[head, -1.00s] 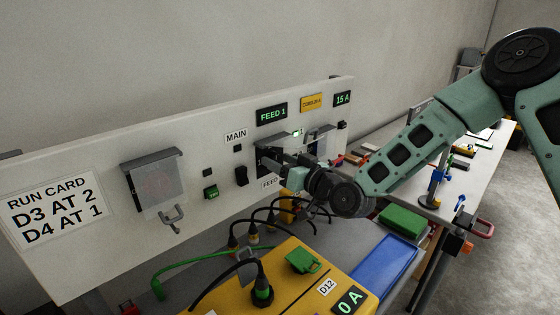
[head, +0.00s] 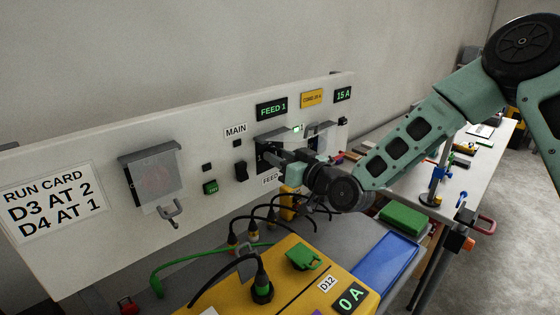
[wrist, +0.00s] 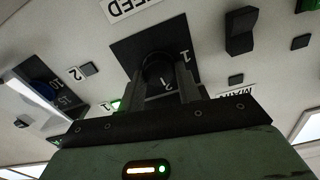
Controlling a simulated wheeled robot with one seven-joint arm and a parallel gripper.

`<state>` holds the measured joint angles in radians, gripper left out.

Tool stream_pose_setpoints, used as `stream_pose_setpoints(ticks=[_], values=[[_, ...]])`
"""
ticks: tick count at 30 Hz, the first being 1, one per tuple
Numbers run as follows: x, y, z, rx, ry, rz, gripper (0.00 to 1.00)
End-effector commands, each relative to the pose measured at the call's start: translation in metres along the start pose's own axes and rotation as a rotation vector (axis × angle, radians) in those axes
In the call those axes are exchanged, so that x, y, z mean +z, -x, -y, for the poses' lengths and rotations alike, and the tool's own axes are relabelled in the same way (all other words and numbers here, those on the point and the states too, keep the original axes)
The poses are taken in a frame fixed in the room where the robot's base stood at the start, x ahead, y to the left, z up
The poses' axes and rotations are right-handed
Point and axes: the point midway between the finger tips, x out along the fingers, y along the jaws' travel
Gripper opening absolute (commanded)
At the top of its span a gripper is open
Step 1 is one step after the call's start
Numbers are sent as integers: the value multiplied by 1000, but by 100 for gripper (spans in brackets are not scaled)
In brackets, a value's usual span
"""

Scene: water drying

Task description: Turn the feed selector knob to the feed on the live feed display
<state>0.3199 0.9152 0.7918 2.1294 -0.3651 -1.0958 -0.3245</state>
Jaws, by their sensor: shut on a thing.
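The live feed display (head: 272,109) reads FEED 1 in green on the white panel. Below it is the feed selector's dark plate (head: 278,139), largely covered by my gripper (head: 270,156) in the head view. In the wrist view, which shows the panel upside down, the round black feed selector knob (wrist: 158,66) sits between the fingers of my gripper (wrist: 160,84), which is shut on it. Marks 1 and 2 show on the plate (wrist: 125,50) near the knob. The knob's exact pointing direction is too dark to tell.
A MAIN label (head: 235,130) and black rocker switch (head: 241,171) are left of the selector. A covered box (head: 153,178) and run card (head: 52,203) are farther left. Black cables (head: 268,222) and a yellow unit (head: 292,278) lie below; a blue tray (head: 385,268) is at right.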

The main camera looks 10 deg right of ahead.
Motion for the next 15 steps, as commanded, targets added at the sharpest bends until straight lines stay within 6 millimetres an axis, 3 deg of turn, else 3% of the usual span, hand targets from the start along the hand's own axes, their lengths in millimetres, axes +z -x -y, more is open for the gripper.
stream_pose_setpoints(ticks=[15], values=[[7,0,2,-1,449,-6,11]])
